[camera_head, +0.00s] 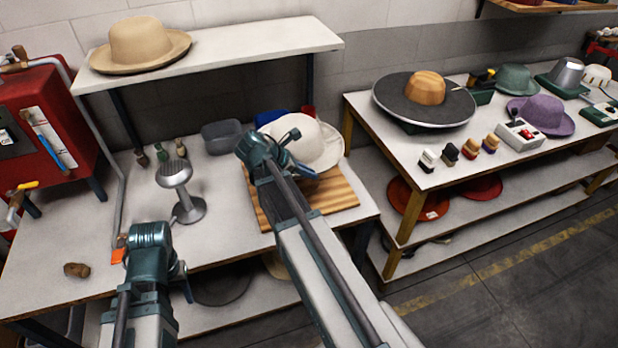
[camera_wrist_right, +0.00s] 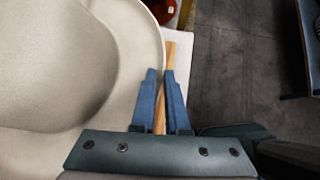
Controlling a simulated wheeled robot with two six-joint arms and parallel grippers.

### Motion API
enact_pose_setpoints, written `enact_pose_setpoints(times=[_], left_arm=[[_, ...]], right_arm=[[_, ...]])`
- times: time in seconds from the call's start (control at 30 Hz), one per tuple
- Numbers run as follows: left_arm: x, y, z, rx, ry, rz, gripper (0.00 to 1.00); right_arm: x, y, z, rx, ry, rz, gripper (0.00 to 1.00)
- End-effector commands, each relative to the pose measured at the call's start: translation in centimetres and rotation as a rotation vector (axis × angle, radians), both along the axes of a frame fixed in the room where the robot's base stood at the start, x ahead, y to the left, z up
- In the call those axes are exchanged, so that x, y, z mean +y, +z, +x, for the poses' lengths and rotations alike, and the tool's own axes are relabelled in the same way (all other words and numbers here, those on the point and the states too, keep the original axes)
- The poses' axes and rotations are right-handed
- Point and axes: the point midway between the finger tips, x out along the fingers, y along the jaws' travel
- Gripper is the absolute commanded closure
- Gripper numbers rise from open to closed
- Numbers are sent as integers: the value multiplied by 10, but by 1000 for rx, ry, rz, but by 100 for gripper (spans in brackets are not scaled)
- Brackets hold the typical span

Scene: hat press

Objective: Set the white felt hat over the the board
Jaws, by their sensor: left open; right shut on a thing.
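The white felt hat (camera_head: 318,145) is over the back part of the striped wooden board (camera_head: 335,196) on the left table. I cannot tell whether its underside touches the board. In the right wrist view the hat (camera_wrist_right: 70,70) fills the left side, and a strip of the board (camera_wrist_right: 170,55) shows past its brim. My right gripper (camera_head: 306,171) is shut on the hat's brim at its near side; its blue fingers (camera_wrist_right: 161,85) also show in the wrist view. My left gripper (camera_head: 184,280) is open and empty above the left table's front. My right arm hides part of the board.
A metal stand (camera_head: 177,185), small brushes (camera_head: 162,153), a grey bin (camera_head: 222,136) and a brown lump (camera_head: 77,270) are on the left table. A shelf with a tan hat (camera_head: 138,45) is above. The right table (camera_head: 400,150) holds several hats and tools.

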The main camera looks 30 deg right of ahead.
Motion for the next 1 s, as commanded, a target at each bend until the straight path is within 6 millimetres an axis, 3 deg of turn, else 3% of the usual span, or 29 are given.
enact_pose_setpoints(times=[0.37,1.0], left_arm=[[0,-9,0,0,0,0,50],[0,-56,0,0,0,0,50]], right_arm=[[1,-9,0,-1,-1,0,100],[1,-56,0,-1,-1,0,100]])
